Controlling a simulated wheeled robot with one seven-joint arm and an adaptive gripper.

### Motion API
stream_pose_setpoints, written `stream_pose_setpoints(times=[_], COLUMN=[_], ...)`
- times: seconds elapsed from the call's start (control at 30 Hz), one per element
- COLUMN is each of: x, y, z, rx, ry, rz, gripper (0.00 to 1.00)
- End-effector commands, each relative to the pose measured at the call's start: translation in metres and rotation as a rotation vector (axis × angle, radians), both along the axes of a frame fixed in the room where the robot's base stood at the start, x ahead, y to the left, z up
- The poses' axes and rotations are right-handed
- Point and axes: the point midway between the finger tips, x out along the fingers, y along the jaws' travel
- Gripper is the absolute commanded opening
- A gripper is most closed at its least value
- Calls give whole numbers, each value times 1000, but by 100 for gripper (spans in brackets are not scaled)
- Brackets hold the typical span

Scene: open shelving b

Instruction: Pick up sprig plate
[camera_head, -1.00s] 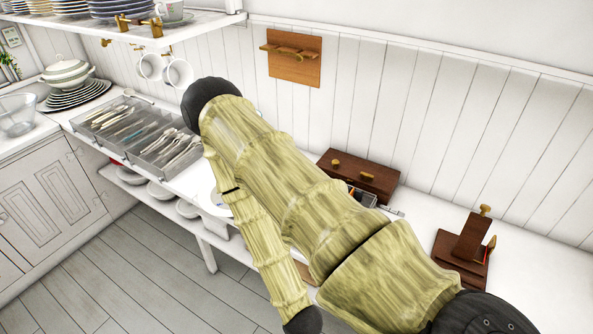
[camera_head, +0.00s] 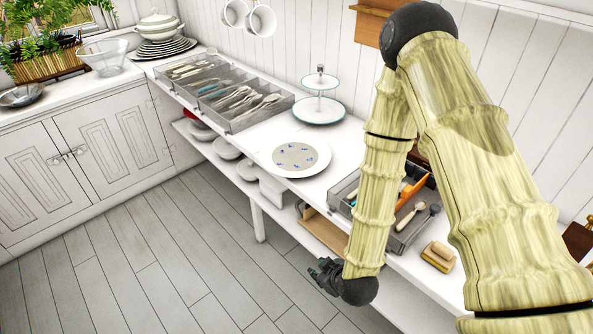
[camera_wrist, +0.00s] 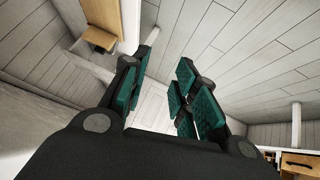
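The sprig plate (camera_head: 296,157) is a round white plate with blue sprigs on a greyish centre. It lies flat on the white shelf top (camera_head: 262,142), near the front edge, in the head view. My gripper (camera_head: 322,274) hangs in front of the shelving, lower than the plate and apart from it. In the wrist view my gripper (camera_wrist: 160,88) shows teal finger pads spread apart with nothing between them. The plate does not show in the wrist view.
A grey cutlery tray (camera_head: 228,92) lies left of the plate, and a tiered stand (camera_head: 319,108) stands behind it. A utensil tray (camera_head: 408,226) and a wooden brush (camera_head: 438,256) lie to the right, partly near my arm. The floor in front is clear.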

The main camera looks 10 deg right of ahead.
Motion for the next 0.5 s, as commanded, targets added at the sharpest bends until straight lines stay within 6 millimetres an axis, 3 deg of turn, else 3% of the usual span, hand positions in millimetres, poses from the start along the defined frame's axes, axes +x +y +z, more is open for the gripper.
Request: stream_pose_setpoints(times=[0.03, 0.2, 0.4, 0.5], x=[23, 85, 138, 155], y=[9, 38, 67, 78], z=[-3, 31, 82, 108], rx=[-18, -117, -264, -334], ry=[-82, -357, -661, -786], rz=[46, 192, 305, 335], gripper=[29, 29, 29, 29])
